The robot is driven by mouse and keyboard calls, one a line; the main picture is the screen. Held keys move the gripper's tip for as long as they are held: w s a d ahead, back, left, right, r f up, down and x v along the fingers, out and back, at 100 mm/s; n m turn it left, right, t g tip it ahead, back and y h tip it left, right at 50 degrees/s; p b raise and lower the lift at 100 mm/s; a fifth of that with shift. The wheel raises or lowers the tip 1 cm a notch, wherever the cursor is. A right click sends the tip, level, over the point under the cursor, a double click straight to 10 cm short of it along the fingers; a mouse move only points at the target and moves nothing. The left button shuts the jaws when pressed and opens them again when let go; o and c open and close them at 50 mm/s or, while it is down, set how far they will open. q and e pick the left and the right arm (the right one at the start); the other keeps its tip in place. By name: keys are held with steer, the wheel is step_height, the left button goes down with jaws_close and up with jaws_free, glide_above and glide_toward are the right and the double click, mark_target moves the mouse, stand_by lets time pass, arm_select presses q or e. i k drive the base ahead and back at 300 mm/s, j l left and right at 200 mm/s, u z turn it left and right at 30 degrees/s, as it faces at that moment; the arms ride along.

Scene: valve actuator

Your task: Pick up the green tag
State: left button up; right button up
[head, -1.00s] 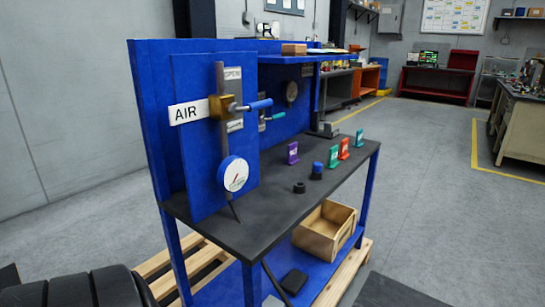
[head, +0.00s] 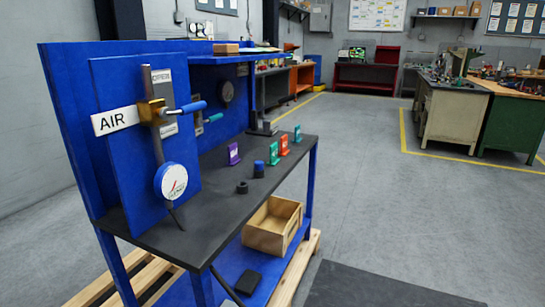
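A green tag (head: 273,154) stands upright on the dark top of the blue workbench (head: 225,226), in the middle of the head view. A second, teal-green tag (head: 297,134) stands farther back, near the right edge of the top. An orange-red tag (head: 284,145) stands between these two. A purple tag (head: 233,154) stands to their left. Neither of my grippers shows in the head view.
The bench's back panel carries a blue-handled valve (head: 185,108) and a gauge (head: 172,182). A wooden crate (head: 272,226) is on the lower shelf. The floor right of the bench is open.

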mark_target(274, 160)
steer(key=i+l+u, duration=0.1)
steer(key=u, duration=0.35)
steer(key=i+l+u, duration=0.1)
steer(key=u, duration=0.4)
steer(key=i+l+u, duration=0.15)
steer(key=u, duration=0.3)
